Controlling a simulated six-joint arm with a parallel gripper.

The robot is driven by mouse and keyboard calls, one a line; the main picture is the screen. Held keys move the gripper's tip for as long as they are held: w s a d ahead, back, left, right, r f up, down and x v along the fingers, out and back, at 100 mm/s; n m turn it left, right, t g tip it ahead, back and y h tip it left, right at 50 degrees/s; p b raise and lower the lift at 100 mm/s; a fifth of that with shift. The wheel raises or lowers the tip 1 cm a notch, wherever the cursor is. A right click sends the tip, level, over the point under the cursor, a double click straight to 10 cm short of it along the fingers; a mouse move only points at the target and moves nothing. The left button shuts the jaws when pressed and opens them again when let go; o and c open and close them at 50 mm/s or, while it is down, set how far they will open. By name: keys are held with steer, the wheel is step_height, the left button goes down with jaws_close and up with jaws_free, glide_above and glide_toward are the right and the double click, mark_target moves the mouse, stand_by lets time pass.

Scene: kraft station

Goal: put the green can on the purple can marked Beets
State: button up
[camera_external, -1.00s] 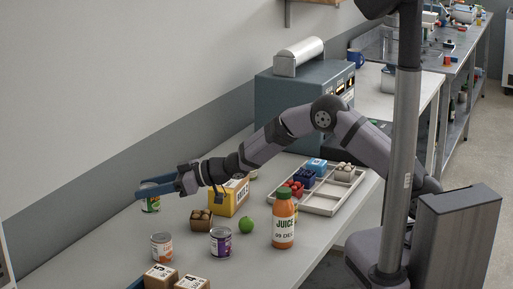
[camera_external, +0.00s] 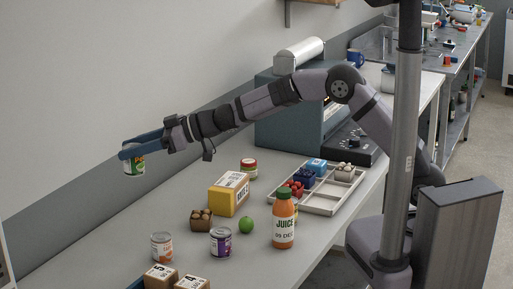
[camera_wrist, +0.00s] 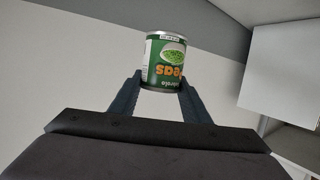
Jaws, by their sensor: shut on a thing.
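The green can (camera_external: 134,163), with a peas label, is held in my gripper (camera_external: 130,152) well above the far left part of the table. In the wrist view the green can (camera_wrist: 165,62) sits between the two fingers of my gripper (camera_wrist: 160,88), its label upside down in that picture. The purple can (camera_external: 221,242) stands upright on the table, to the right of and lower in the picture than my gripper. Its label wording is too small to read. Nothing rests on its top.
An orange-labelled can (camera_external: 162,247) stands left of the purple can. Brown boxes (camera_external: 160,277) are in front. A sectioned tray (camera_external: 320,205) lies right.

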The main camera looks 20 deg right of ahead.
steer(key=s+d+r+t+p, duration=0.1)
steer(key=s+d+r+p, duration=0.15)
steer(key=s, duration=0.35)
steer(key=s+d+r+p, duration=0.1)
steer(key=s+d, duration=0.2)
steer(key=s, duration=0.2)
steer(key=w+d+f+m+t+h, duration=0.1)
steer(key=d+f+m+t, duration=0.1)
steer(key=d+f, duration=0.2)
steer(key=w+d+f+m+t+h, duration=0.1)
steer(key=d+f+m+t+h, duration=0.1)
steer(key=d, duration=0.8)
step_height(320, 180, down, 2)
steer(key=shift+w+d+f+m+t, duration=0.15)
steer(key=shift+w+d+m+t, duration=0.2)
steer(key=shift+m, duration=0.15)
steer(key=shift+a+f, duration=0.1)
steer(key=shift+a, duration=0.05)
steer(key=p, duration=0.2)
glide_above(220, 231)
steer(key=shift+w+f, duration=0.1)
steer(key=shift+f, duration=4.85)
